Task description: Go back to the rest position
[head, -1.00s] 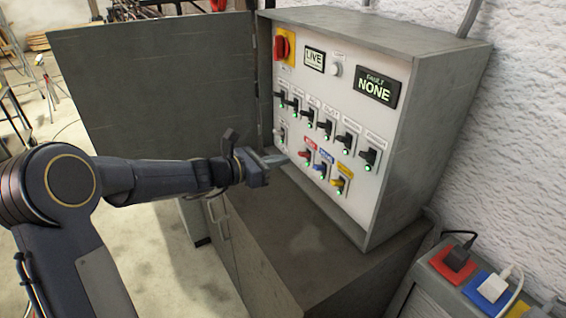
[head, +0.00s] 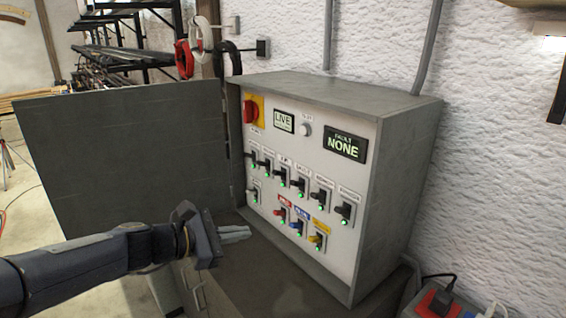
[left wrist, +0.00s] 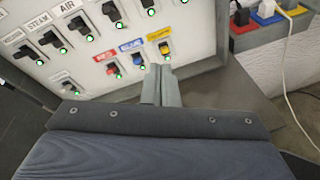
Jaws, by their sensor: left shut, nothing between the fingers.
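My left gripper (head: 236,234) is shut and empty, in front of the lower left of the control panel (head: 262,218) in the head view. Its closed fingers also show in the left wrist view (left wrist: 161,86), pointing toward the panel below the yellow-labelled switch (left wrist: 164,47). The fingers look apart from the switches. The panel has a red rotary switch (head: 251,110), a LIVE display (head: 284,121), a FAULT display reading NONE (head: 345,145), and rows of black, red, blue and yellow switches with green lights. My right gripper is not in view.
The cabinet door (head: 125,150) stands open at the left. The cabinet sits on a dark grey bench top (head: 262,285). At the lower right, plugs sit in coloured sockets, with a red one (head: 432,305). A white cable (left wrist: 291,110) hangs at the right.

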